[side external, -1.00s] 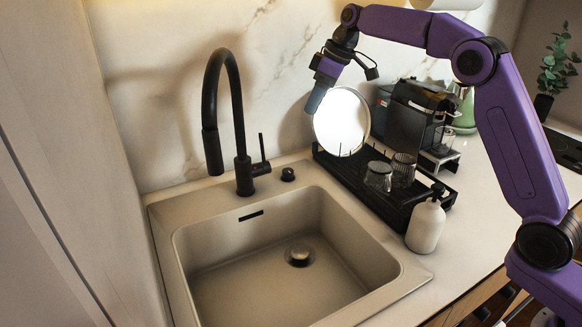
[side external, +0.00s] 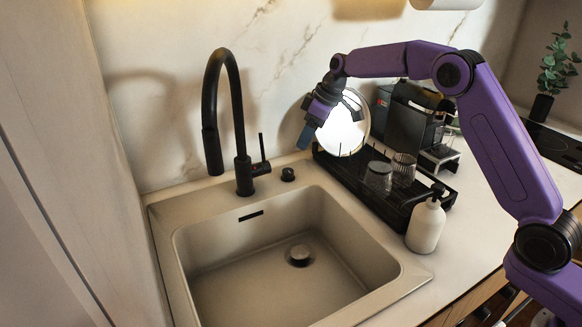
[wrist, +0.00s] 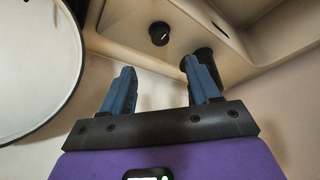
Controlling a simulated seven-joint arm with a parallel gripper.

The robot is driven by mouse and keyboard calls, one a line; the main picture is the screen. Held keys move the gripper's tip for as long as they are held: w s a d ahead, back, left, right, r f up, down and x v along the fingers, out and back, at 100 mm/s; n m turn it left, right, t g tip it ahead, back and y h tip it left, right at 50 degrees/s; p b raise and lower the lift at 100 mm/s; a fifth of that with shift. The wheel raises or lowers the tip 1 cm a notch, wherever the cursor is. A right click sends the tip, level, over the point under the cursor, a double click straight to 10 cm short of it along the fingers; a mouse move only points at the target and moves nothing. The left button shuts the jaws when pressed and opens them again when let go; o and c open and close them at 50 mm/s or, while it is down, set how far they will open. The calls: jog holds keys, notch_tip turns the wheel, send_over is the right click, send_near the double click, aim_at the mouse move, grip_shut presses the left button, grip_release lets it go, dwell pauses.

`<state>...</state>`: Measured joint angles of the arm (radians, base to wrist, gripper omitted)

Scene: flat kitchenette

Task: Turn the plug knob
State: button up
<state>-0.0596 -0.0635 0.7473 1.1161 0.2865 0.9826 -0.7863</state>
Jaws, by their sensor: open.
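The plug knob (side external: 288,174) is a small round black knob on the sink's back rim, right of the black faucet (side external: 243,172). In the wrist view, the knob (wrist: 159,33) shows whole, ahead of the fingertips and between their lines. My gripper (side external: 304,138) is above and slightly right of the knob in the side view, apart from it, in front of the round plate. In the wrist view, my gripper (wrist: 158,73) has its two blue fingers spread with nothing between them. A black part behind the right finger looks like the faucet.
A round plate (side external: 345,128) stands in the black dish rack (side external: 388,212) to the right; it also fills the left of the wrist view (wrist: 35,60). Glasses (side external: 378,178) and a white soap bottle (side external: 426,228) are further right. The sink basin (side external: 250,285) is empty.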

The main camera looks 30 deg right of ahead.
aim_at(289, 171)
jog(key=x, duration=1.2)
jog(key=c, duration=1)
